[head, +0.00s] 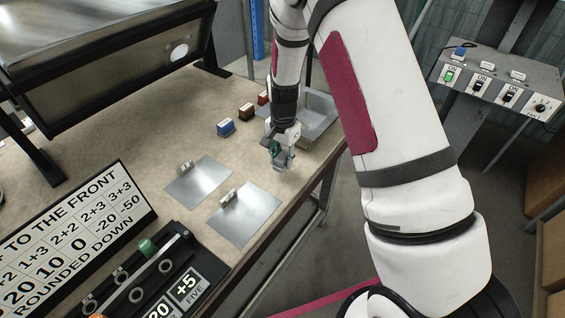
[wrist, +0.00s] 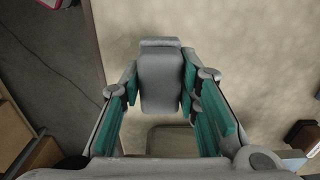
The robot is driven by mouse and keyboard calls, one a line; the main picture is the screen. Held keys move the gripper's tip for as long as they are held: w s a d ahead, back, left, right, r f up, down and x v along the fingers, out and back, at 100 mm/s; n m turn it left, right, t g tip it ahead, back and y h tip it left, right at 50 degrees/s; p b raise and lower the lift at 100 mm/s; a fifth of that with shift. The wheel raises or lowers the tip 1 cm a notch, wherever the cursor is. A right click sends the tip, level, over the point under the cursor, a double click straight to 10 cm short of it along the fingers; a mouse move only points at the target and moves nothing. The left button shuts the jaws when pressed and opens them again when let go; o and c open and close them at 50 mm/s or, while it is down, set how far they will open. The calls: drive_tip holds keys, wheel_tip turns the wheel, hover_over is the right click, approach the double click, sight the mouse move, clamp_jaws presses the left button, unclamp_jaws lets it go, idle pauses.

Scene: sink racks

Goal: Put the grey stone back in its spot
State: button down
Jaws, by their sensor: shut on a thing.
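The grey stone (wrist: 160,82) is a smooth grey block gripped between the teal finger pads in the wrist view. My gripper (head: 281,157) is shut on it and hangs over the right part of the table, near its edge and in front of the metal basin. In the head view the stone is small and partly hidden by the fingers. A black rack (head: 128,292) with several round holes stands at the lower left, with a green piece (head: 146,246) at it. I cannot tell which place belongs to the grey stone.
Blue (head: 226,127), brown (head: 246,111) and red (head: 263,98) blocks stand behind my gripper, beside the basin (head: 316,106). Two metal plates (head: 245,220) (head: 200,184) with small tags lie left of it. A number board (head: 75,240) is at left. A switch box (head: 500,78) stands at far right.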

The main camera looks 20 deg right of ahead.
sight(282, 163)
drive_tip(key=shift+w+d, duration=0.1)
drive_tip(key=shift+w, duration=0.35)
drive_tip(key=shift+w+f, duration=0.2)
drive_tip(key=shift+f, duration=1.6)
drive_tip(key=shift+f, duration=0.15)
drive_tip(key=c, duration=1.2)
unclamp_jaws()
